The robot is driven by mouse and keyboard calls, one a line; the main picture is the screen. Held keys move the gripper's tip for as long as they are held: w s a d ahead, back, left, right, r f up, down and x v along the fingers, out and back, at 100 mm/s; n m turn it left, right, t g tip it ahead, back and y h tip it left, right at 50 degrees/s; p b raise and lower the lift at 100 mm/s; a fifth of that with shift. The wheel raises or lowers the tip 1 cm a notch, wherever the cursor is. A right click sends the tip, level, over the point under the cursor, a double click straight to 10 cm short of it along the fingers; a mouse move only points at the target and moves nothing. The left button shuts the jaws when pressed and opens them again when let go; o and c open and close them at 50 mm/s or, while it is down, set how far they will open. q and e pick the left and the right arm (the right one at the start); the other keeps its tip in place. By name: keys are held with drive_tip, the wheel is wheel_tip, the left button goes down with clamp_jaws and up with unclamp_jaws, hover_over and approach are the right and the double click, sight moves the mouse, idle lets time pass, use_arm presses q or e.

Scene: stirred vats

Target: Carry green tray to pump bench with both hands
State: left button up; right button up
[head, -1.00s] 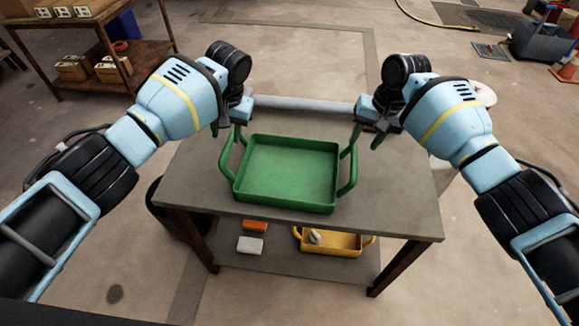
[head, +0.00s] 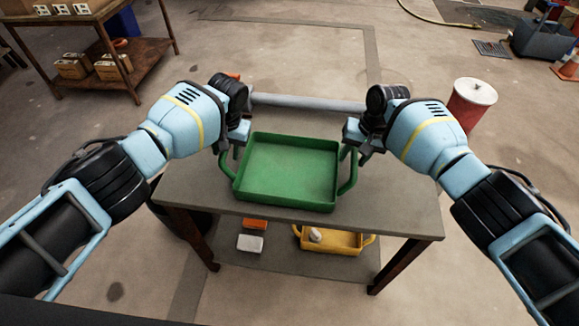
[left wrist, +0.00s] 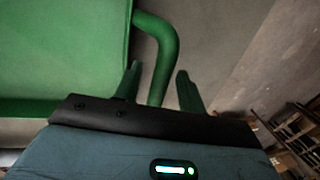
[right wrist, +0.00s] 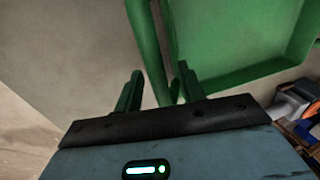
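The green tray (head: 288,170) rests empty on a grey-topped table (head: 395,205), with a looped handle on each side. My left gripper (head: 230,152) is at the tray's left handle. In the left wrist view the open left gripper (left wrist: 160,88) has a finger on each side of the handle (left wrist: 168,55). My right gripper (head: 358,155) is at the right handle (head: 348,178). In the right wrist view the open right gripper (right wrist: 160,88) has its fingers on either side of the handle (right wrist: 146,45). I cannot identify the pump bench.
Under the tabletop, a lower shelf holds a yellow tray (head: 345,243) with a pale item, an orange block (head: 255,224) and a white block (head: 250,243). A red drum (head: 470,105) stands behind right. A shelf rack (head: 140,57) with boxes stands back left.

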use_arm(q)
clamp_jaws()
use_arm(e)
clamp_jaws()
use_arm(q)
drive_tip(key=shift+r, duration=0.15)
use_arm(e)
drive_tip(key=shift+r, duration=0.15)
